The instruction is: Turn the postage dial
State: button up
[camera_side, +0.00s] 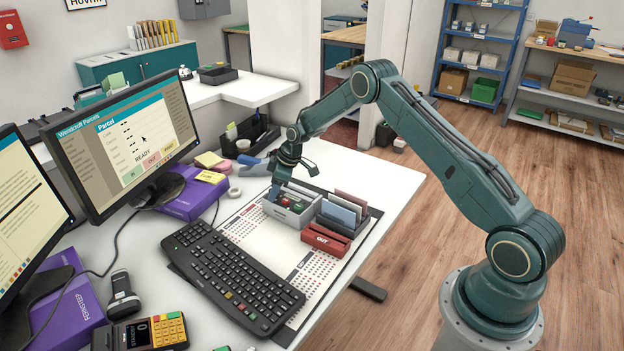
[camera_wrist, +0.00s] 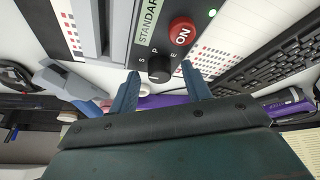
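The postage dial (camera_wrist: 159,70) is a small dark round knob on the grey franking box (camera_side: 290,207), with the letters S, P and E around it. In the wrist view it shows between the tips of my gripper (camera_wrist: 160,74), with a gap on each side. The fingers are apart and hold nothing. How far the tips are above the knob, I cannot tell. A red ON button (camera_wrist: 182,30) and a lit green lamp (camera_wrist: 211,13) are beyond the dial. In the side view my gripper (camera_side: 276,190) is at the box's left end; the dial cannot be made out there.
A keyboard (camera_side: 233,275) lies in front of the box on a printed desk mat. A letter rack (camera_side: 340,213) and a red OUT tray (camera_side: 327,239) stand close on the right. Two monitors (camera_side: 120,140) and a purple parcel box (camera_side: 195,193) are on the left.

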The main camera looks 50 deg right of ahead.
jog(key=shift+r, duration=0.1)
jog(key=v, duration=1.3)
jog(key=shift+r, duration=0.35)
jog(key=shift+s, duration=0.1)
notch_tip(320, 180, up, 13)
jog(key=m, duration=0.1)
send_over(293, 199)
jog(key=s+a, duration=0.7)
jog(key=s+a+r+m+h, duration=0.1)
jog(key=s+a+r, duration=0.15)
jog(key=s, duration=0.25)
jog(key=s+a+r+m, duration=0.1)
jog(key=s+a+r, duration=0.1)
jog(key=s+r, duration=0.25)
jog(key=s+a+m, duration=0.1)
jog(key=s+a, duration=0.1)
jog(key=s, duration=0.9)
jog(key=s+a+m+t+h, duration=0.1)
jog(key=s+a+m, duration=0.1)
jog(key=s, duration=0.9)
jog(key=shift+s+a+f+m, duration=0.2)
jog(key=shift+s+a+m, duration=0.1)
jog(key=shift+s+a, duration=0.1)
